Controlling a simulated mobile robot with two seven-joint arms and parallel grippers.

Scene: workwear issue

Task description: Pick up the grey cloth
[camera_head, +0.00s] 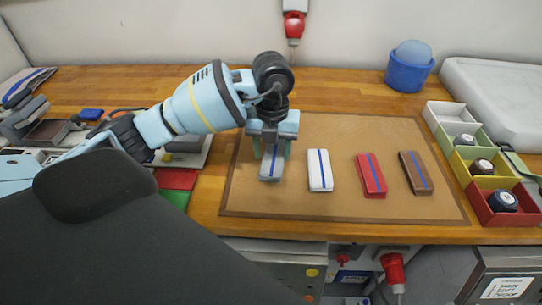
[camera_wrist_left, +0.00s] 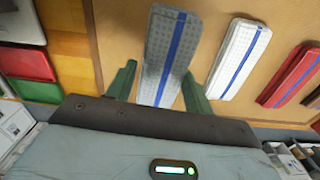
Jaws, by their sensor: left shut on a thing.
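The grey cloth (camera_head: 270,168) is a folded block with a blue stripe, at the left end of a row on the brown board (camera_head: 340,130). My left gripper (camera_head: 271,156) points down over it, shut on it. In the left wrist view the grey cloth (camera_wrist_left: 166,55) sits between the two green fingers of my left gripper (camera_wrist_left: 158,85). Whether the cloth is clear of the board is hard to tell. My right gripper is in neither view.
White (camera_head: 320,170), red (camera_head: 370,176) and brown (camera_head: 415,173) folded cloths lie to the right on the board. Coloured bins (camera_head: 503,206) stand at the right, and a blue tub (camera_head: 408,72) stands behind. The board's back part is clear.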

